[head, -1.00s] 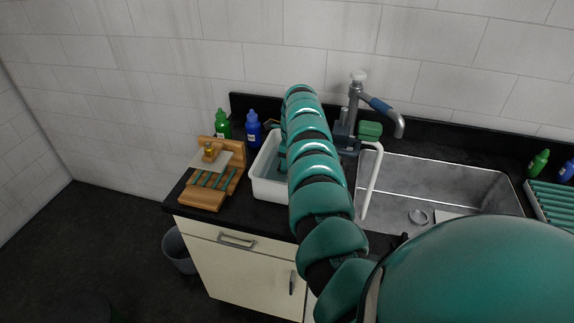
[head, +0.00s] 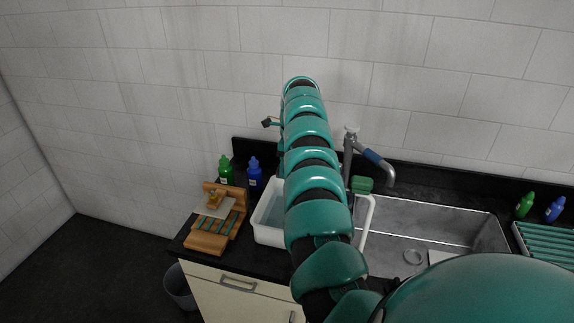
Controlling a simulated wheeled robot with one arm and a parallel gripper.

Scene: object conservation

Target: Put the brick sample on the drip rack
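My teal arm runs up the middle of the head view and hides most of my gripper. A small dark part (head: 268,122), probably of my gripper, sticks out left of the arm's far end, above the counter; its fingers cannot be made out. I cannot make out the brick sample. A wooden stand with teal slats (head: 213,229) is at the counter's left end, with a pale plate and a small golden item at its back. A teal slatted rack (head: 549,240) lies right of the sink. I cannot tell which is the drip rack.
A white tub (head: 264,235) with liquid stands beside the wooden stand, partly behind my arm. Green (head: 226,171) and blue (head: 255,176) bottles stand behind. The steel sink (head: 440,225), tap (head: 375,160) and green block (head: 362,185) are to the right. More bottles stand at the far right.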

